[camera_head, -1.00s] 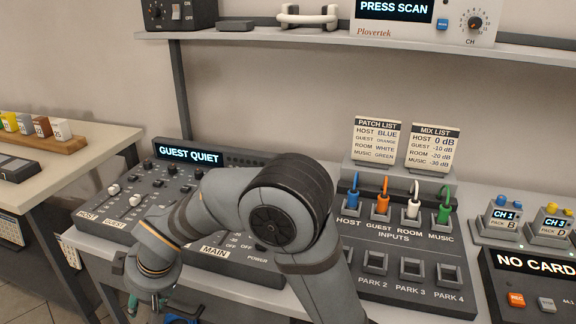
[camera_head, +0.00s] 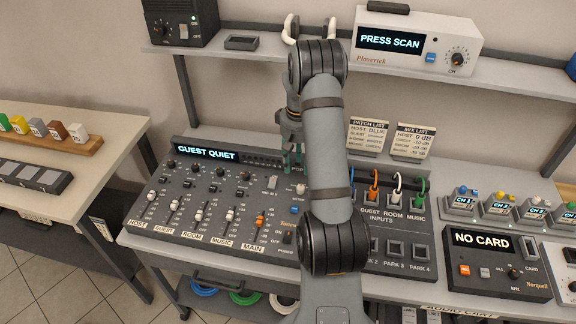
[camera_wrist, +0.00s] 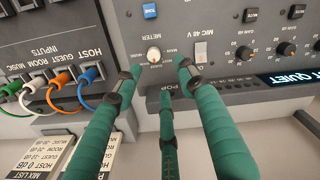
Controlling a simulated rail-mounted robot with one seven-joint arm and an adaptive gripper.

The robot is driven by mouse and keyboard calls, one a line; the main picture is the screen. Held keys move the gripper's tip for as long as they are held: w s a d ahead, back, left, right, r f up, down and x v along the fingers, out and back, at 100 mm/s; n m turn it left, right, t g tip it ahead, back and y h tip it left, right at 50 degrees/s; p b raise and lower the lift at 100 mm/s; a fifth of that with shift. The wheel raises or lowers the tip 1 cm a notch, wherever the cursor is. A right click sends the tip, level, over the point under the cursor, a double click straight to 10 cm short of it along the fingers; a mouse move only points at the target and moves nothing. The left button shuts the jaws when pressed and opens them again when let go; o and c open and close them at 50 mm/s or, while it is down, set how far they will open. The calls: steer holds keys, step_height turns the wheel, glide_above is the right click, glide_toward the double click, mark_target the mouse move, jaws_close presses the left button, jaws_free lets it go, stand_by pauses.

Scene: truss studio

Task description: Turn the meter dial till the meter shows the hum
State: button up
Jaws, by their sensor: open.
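The meter dial (camera_wrist: 154,55) is a small pale round knob on the mixer panel, beside the upside-down label METER in the wrist view. It also shows small in the head view (camera_head: 300,188). My gripper (camera_wrist: 158,76) has three green fingers, spread open and empty. The fingertips appear around and just below the dial in the wrist view, with no visible contact. In the head view my gripper (camera_head: 292,155) hangs over the mixer's back right part. The mixer display (camera_head: 206,152) reads GUEST QUIET. The dial's pointer setting is too small to read.
A white switch (camera_wrist: 200,50) and a blue button (camera_wrist: 151,10) sit close to the dial. The patch panel (camera_head: 395,228) with coloured plugs is to the right in the head view. A shelf (camera_head: 255,55) with devices is above. Faders (camera_head: 230,214) fill the mixer's front.

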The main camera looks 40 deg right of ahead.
steer(key=f+p, duration=0.1)
steer(key=f, duration=0.5)
steer(key=s+d+f+p, duration=0.1)
steer(key=f, duration=0.3)
steer(key=shift+f+p, duration=0.1)
steer(key=shift+p, duration=0.25)
steer(key=shift+c, duration=0.2)
jaws_close()
